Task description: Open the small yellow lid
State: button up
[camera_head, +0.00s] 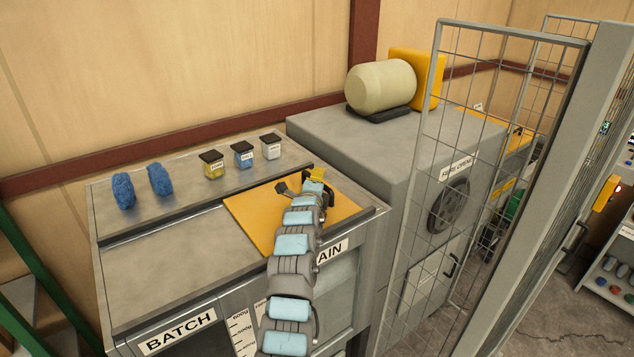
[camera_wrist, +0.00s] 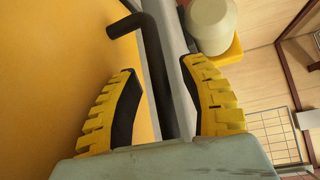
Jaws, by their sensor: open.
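The small yellow lid (camera_head: 255,220) lies flat on the right part of the grey bench top. In the wrist view its yellow face (camera_wrist: 50,80) fills the left side. A black bent bar handle (camera_wrist: 152,40) stands out at the lid's right edge. My gripper (camera_wrist: 160,72) is open, with one yellow-and-black finger on each side of the bar. A gap shows between the bar and each finger. In the head view my gripper (camera_head: 317,180) is over the far right part of the lid, and my arm hides part of the lid and the handle.
Two blue rolls (camera_head: 142,184) and several small dark-lidded jars (camera_head: 243,155) stand along the back of the bench. A grey machine (camera_head: 370,150) with a cream cylinder (camera_head: 380,85) rises at the right. A mesh fence (camera_head: 470,150) stands farther right. The bench's left part is clear.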

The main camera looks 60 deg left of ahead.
grip_shut()
jog(key=shift+f, duration=0.1)
jog(key=shift+s, duration=0.1)
